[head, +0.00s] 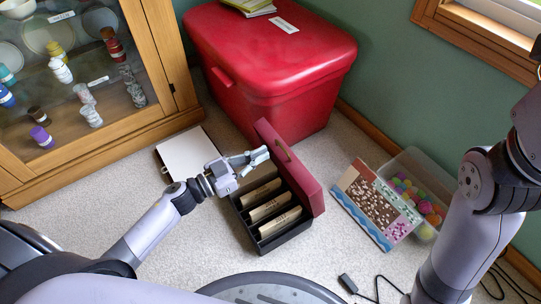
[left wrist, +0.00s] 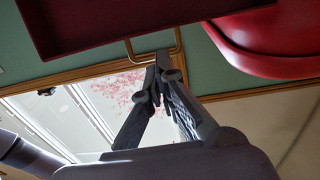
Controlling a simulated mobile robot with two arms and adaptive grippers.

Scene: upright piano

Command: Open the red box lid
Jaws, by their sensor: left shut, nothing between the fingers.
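A small box with a dark red lid (head: 298,170) stands on the carpet, its lid raised. Its black body (head: 284,232) is open at the top and holds several light-coloured labelled items in compartments. A brass handle (head: 283,150) is on the lid. My left gripper (head: 262,155) is shut and empty, close to the lid's upper left part; I cannot tell if it touches. In the left wrist view the shut fingertips (left wrist: 160,65) are near the handle (left wrist: 154,56) and the dark red lid (left wrist: 140,20). My right gripper is out of view.
A large red chest (head: 285,60), closed, stands behind, with books on top. A glass cabinet (head: 90,95) is at left, a white flat item (head: 188,152) before it. A picture board (head: 372,205) and a clear bin (head: 418,165) of coloured balls stand right. Cables lie lower right.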

